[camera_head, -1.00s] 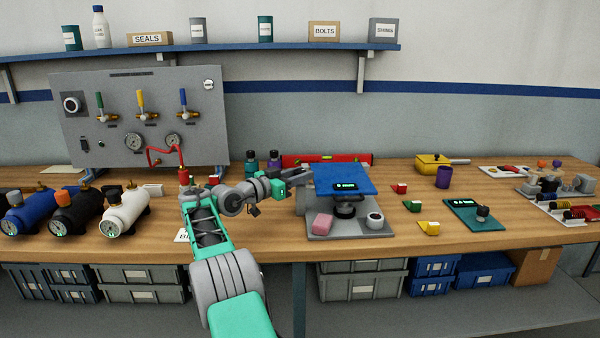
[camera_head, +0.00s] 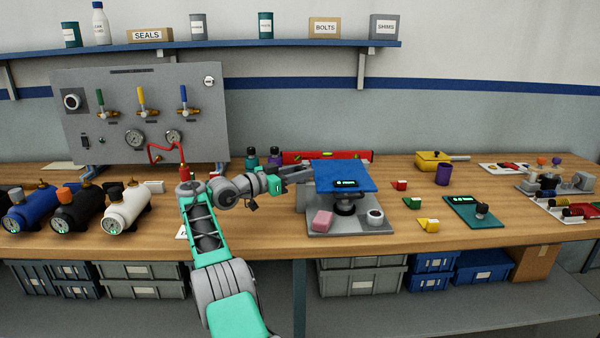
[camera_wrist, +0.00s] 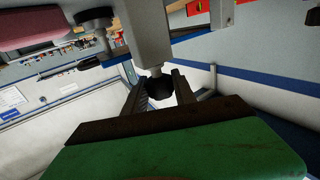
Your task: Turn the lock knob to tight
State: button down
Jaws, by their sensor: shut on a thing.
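A test stand with a blue top plate (camera_head: 343,173), a small lit display and a grey base (camera_head: 352,224) stands on the bench. My gripper (camera_head: 303,174) is at the stand's left side, reaching in under the plate's edge. In the wrist view, a black knob (camera_wrist: 160,88) on a pale stem sits between the two dark fingers of my gripper (camera_wrist: 160,96). The fingers are shut on this knob. Any marking for tight or loose on the knob is not visible. In the head view the knob is hidden by the gripper and stand.
A pink block (camera_head: 322,220) and a grey-white cup (camera_head: 375,217) sit on the base's front. Small coloured blocks (camera_head: 412,203) lie to the right. The bench front is clear.

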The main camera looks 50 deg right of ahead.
jog(key=c, duration=1.2)
grip_release()
jog(key=shift+s+d, duration=0.15)
jog(key=shift+d, duration=0.05)
jog(key=shift+c, duration=0.2)
jog(key=shift+o, duration=1.1)
jog(key=shift+a, duration=0.15)
jog(key=shift+t, duration=0.3)
